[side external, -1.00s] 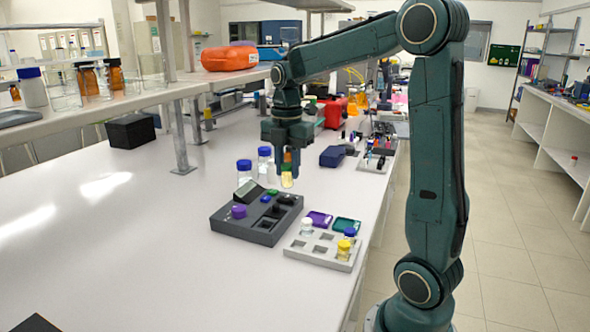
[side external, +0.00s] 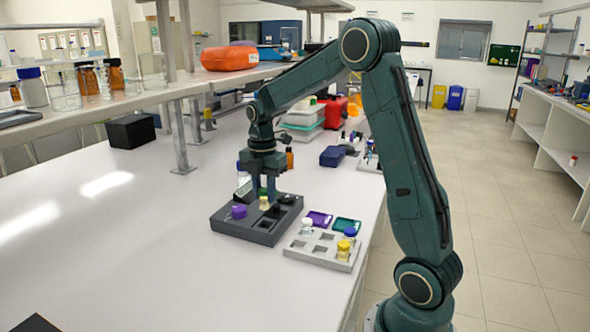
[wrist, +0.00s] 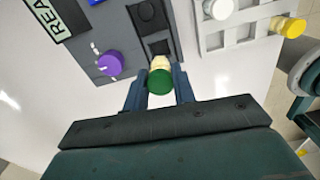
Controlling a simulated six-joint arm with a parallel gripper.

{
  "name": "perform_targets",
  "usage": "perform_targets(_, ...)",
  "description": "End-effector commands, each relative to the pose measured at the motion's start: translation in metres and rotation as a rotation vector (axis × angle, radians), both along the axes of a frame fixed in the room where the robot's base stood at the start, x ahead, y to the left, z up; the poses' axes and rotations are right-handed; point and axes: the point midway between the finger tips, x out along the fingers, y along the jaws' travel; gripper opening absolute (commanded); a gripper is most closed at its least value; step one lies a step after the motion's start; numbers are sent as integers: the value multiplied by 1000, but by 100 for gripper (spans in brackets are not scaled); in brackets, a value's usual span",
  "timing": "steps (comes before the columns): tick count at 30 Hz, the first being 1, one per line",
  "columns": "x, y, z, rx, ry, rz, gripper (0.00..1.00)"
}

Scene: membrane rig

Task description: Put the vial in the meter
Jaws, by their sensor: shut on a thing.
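The vial (side external: 264,203) has pale yellow contents, and its green cap (wrist: 160,81) faces the wrist camera. My gripper (side external: 264,192) is shut on it, with one finger on each side of the cap in the wrist view (wrist: 159,76). The meter (side external: 228,226) is a dark grey box with a purple knob (side external: 238,211), dark square openings and a display (wrist: 55,15). The vial is upright over the meter's top, close to a dark opening (wrist: 157,47). I cannot tell whether its base touches the meter.
A pale tray (side external: 310,258) with square wells stands right of the meter. It holds a white-capped vial (side external: 306,227), a blue-capped vial (side external: 350,233) and a yellow-capped vial (side external: 343,249). The bench left of the meter is clear.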

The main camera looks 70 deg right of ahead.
Motion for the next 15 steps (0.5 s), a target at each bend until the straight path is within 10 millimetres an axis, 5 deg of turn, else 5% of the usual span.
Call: perform_targets(15, -1, 0, -26, 1, 3, 0, 4)
